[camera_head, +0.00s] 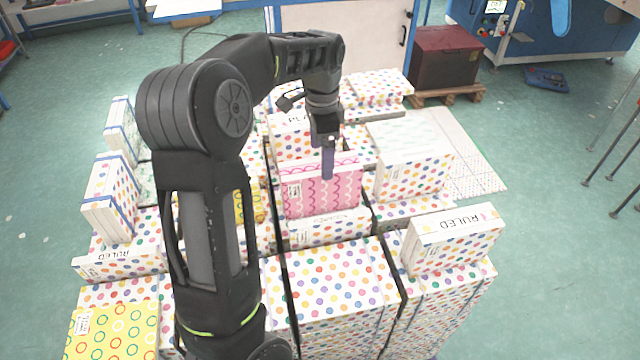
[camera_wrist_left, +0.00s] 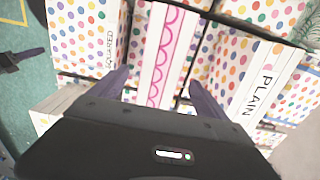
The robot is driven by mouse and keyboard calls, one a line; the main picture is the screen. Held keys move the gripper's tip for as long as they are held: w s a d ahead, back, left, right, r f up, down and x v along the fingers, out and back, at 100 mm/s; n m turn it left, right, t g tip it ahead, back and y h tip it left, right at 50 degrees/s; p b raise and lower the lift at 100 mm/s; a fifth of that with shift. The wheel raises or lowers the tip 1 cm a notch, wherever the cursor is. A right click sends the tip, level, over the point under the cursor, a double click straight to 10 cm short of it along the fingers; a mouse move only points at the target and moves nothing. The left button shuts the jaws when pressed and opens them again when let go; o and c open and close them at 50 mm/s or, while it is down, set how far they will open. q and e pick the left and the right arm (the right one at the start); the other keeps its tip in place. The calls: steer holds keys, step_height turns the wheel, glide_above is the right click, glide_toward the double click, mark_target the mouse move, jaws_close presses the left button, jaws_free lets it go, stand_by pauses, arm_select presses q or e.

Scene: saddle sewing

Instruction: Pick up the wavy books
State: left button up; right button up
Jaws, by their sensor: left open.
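The wavy books (camera_head: 322,195) are a pink bundle with wavy lines, upright among dotted book stacks in the middle of the head view. In the left wrist view their white page edges with a pink wavy line (camera_wrist_left: 165,55) lie ahead of the fingers. My left gripper (camera_head: 328,165) points down right at the top of the wavy books. In the left wrist view the left gripper (camera_wrist_left: 155,92) is open, its two fingers spread on either side of the bundle. Whether the fingers touch it I cannot tell. My right gripper is not in view.
Dotted bundles crowd around: one marked PLAIN (camera_wrist_left: 262,80), one marked SQUARED (camera_wrist_left: 85,35), and one marked RULED (camera_head: 452,240) at the right front. A yellow circled bundle (camera_head: 112,332) lies front left.

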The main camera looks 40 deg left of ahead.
mark_target(320, 174)
arm_select(q)
steer(key=shift+f, duration=0.95)
step_height(320, 174, down, 5)
steer(key=shift+s+a+f+p, duration=0.1)
steer(key=shift+p, duration=0.65)
steer(key=shift+c, duration=0.4)
jaws_close()
